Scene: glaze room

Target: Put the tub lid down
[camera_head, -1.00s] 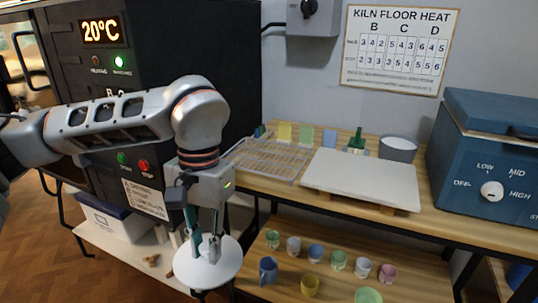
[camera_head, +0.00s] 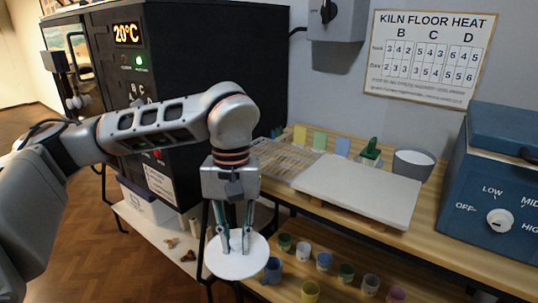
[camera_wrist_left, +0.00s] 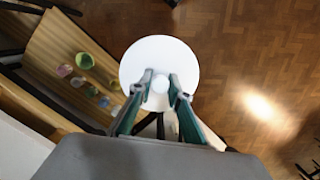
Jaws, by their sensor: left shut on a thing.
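The tub lid (camera_head: 247,266) is a white round disc with a small knob, held about level. My left gripper (camera_head: 235,245) is shut on its knob from above, with the disc below the fingertips. In the left wrist view the lid (camera_wrist_left: 160,53) lies across the middle, and the fingers of the gripper (camera_wrist_left: 161,92) close on either side of the knob. The lid is in the air in front of the lower shelf's left end. My right gripper is not in view.
A wooden counter (camera_head: 445,215) holds a wire rack (camera_head: 285,160), a pale slab (camera_head: 358,188), a grey tub (camera_head: 412,164) and a blue kiln (camera_head: 500,185). A lower shelf (camera_head: 330,284) holds several cups, including a blue mug (camera_head: 272,268). A black kiln (camera_head: 215,75) stands behind my arm.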

